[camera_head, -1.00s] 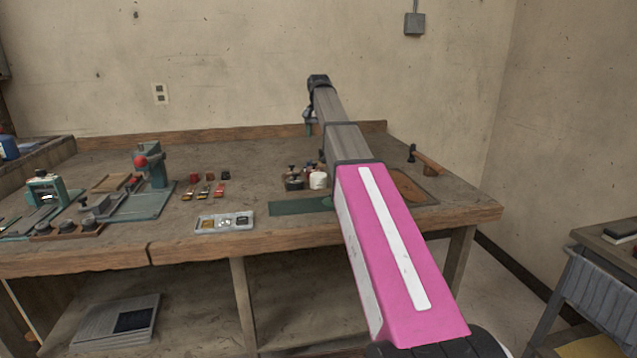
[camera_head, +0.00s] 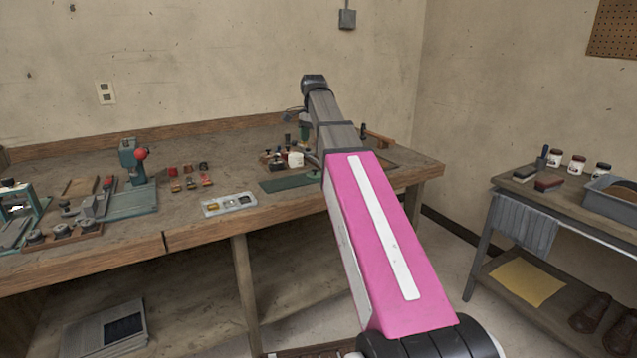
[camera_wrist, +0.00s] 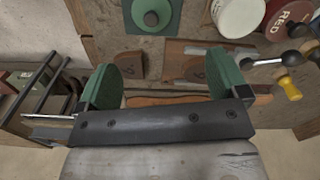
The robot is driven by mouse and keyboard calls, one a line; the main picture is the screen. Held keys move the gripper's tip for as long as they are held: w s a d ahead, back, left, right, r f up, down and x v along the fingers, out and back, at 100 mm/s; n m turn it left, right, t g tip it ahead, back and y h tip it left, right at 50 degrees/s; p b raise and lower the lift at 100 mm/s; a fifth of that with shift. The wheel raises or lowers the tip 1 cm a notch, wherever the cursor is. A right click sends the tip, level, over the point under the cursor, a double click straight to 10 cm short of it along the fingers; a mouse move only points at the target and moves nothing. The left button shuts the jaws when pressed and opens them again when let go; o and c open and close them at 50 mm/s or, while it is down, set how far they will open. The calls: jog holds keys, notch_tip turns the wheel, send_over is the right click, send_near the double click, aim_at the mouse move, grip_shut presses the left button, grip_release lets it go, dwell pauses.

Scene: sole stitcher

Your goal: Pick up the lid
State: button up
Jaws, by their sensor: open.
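My gripper (camera_wrist: 165,78) is open in the wrist view, its two green-padded fingers wide apart with nothing held between them. A white round container (camera_wrist: 237,18) and a red one marked RED (camera_wrist: 288,20) are at the upper right, partly cut off. In the head view a white pot (camera_head: 295,159) stands on the bench beside my arm. My gripper's fingers are not clear there.
The workbench (camera_head: 330,200) carries a green mat (camera_head: 290,183), a grey tray (camera_head: 229,205) and a green press (camera_head: 134,165). A side table (camera_head: 560,205) at the right holds jars (camera_head: 577,164), brushes and a grey bin (camera_head: 612,195).

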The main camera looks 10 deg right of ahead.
jog(key=s, duration=0.2)
send_over(314, 169)
jog(key=shift+m, duration=0.3)
jog(key=f, duration=0.5)
jog(key=shift+d+f, duration=0.2)
jog(key=shift+d, duration=0.15)
jog(key=shift+a+f, duration=0.15)
jog(key=shift+f, duration=1.25)
jog(key=shift+a+f, duration=0.15)
jog(key=shift+f, duration=1.25)
jog(key=shift+c, duration=0.2)
jog(key=c, duration=0.9)
